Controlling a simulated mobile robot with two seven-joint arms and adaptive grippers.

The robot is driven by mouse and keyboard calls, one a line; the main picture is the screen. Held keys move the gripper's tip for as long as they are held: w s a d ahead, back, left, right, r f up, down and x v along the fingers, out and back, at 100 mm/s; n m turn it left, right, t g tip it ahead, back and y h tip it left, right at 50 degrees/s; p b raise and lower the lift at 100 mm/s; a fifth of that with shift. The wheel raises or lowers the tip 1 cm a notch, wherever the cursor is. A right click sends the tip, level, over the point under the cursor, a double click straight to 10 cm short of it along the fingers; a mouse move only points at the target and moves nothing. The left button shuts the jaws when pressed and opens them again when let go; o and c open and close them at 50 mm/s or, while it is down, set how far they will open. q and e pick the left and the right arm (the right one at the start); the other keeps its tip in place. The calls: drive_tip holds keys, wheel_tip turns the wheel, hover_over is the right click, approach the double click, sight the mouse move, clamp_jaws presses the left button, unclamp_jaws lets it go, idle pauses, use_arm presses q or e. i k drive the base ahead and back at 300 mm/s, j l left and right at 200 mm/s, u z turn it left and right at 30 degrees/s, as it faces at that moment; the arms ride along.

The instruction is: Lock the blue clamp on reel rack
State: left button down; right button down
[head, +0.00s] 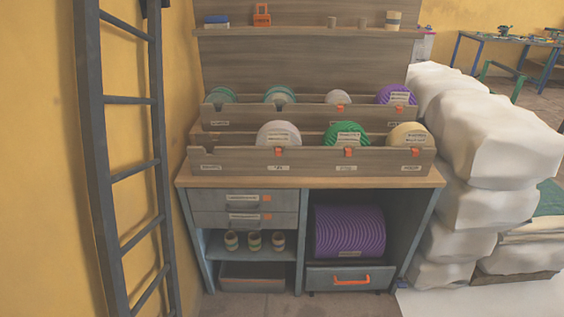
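The reel rack (300,163) is a two-tier wooden rack on a grey-blue cabinet. Its front row holds a pale reel (279,134), a green reel (346,133) and a cream reel (408,134); the front left slot is empty. The back row holds teal reels (221,96), a pale reel (338,97) and a purple reel (397,94). Small orange clips (278,152) sit on the rack fronts. I cannot make out a blue clamp on the rack. A small blue-and-white item (216,20) lies on the upper shelf, too small to identify. Neither gripper shows.
The cabinet (245,205) has drawers, small striped rolls (254,242) and a large purple roll (349,231). A dark ladder (126,175) leans at the left by the yellow wall. White bales (470,140) are stacked close at the right. A blue-framed table (515,42) stands behind.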

sight(401, 284)
drive_tip(key=z, duration=1.1)
